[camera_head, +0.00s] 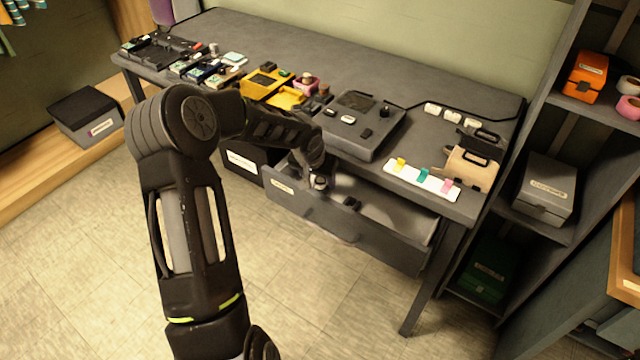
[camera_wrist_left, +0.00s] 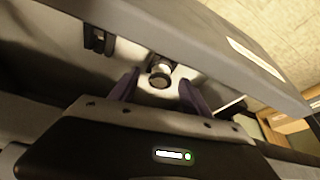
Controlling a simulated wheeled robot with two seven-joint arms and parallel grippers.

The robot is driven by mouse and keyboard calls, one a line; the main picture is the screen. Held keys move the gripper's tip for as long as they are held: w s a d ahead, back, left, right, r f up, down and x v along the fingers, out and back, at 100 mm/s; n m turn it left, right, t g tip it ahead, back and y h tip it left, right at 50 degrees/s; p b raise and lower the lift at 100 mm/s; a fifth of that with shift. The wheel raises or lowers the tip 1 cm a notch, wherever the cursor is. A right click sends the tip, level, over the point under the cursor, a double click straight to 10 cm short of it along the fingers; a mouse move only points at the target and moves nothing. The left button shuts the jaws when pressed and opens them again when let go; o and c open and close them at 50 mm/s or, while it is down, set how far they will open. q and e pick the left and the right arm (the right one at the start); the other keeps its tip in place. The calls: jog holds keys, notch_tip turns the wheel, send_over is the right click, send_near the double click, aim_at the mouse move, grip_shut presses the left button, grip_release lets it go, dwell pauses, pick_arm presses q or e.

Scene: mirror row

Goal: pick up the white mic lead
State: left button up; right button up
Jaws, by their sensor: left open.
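The open drawer (camera_head: 385,225) under the desk has a pale inside. My left gripper (camera_head: 316,177) reaches down into its left part. In the left wrist view the gripper (camera_wrist_left: 160,92) is open, with one dark finger on each side of a small round thing with a white band and dark parts (camera_wrist_left: 160,73). This may be the white mic lead; I cannot tell for sure. It sits just beyond the fingertips, near the drawer's front wall, and I see no grip on it. My right gripper is not in view.
A small black item (camera_head: 352,203) lies in the drawer, right of my gripper; a dark clip-like piece (camera_wrist_left: 98,40) shows in the wrist view. The desk (camera_head: 440,95) above holds a grey console (camera_head: 358,125). A shelf (camera_head: 540,225) stands at the right.

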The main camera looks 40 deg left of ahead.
pick_arm(q)
jog(key=shift+c, duration=0.2)
grip_shut()
dwell(0.6)
